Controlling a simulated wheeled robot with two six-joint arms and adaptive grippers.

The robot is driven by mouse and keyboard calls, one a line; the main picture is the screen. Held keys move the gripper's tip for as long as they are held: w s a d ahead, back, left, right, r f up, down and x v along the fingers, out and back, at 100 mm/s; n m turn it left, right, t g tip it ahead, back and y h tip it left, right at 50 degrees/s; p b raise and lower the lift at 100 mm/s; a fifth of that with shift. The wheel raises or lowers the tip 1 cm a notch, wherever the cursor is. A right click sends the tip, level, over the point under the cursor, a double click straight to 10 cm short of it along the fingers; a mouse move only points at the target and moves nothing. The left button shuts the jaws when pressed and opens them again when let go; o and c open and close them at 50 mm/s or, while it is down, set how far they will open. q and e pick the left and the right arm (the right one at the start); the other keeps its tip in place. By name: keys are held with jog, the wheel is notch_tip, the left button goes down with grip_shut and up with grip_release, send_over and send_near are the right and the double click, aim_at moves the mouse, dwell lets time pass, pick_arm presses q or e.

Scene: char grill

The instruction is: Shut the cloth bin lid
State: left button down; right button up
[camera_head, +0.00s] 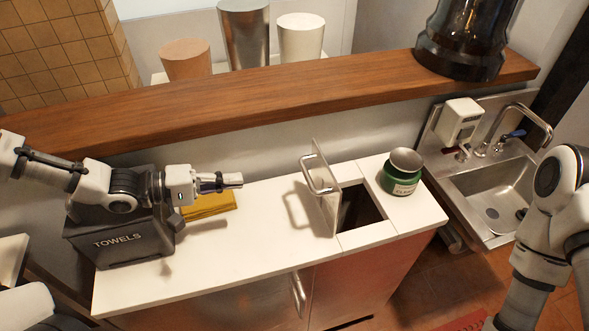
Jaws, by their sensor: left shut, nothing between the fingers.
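The bin lid (328,197) stands upright, hinged open at the left side of a dark rectangular opening (359,212) in the white counter. A metal bar handle (321,182) sticks out from the lid's left face. My left gripper (238,181) is shut and empty, above the counter to the left of the lid and apart from it. It points right toward the handle. My right arm shows at the right edge, near the sink, but its gripper is not in view.
A green jar (401,178) stands right of the opening. A yellow cloth (209,206) lies beside the black TOWELS box (122,238) at left. A steel sink (497,200) is on the right. A wooden shelf (250,98) runs behind the counter (240,256).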

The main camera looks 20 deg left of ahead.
aim_at(304, 175)
pick_arm(q)
jog(key=b+x, duration=0.1)
jog(key=x, duration=1.2)
jog(key=shift+d, duration=0.2)
jog(key=shift+r, duration=0.1)
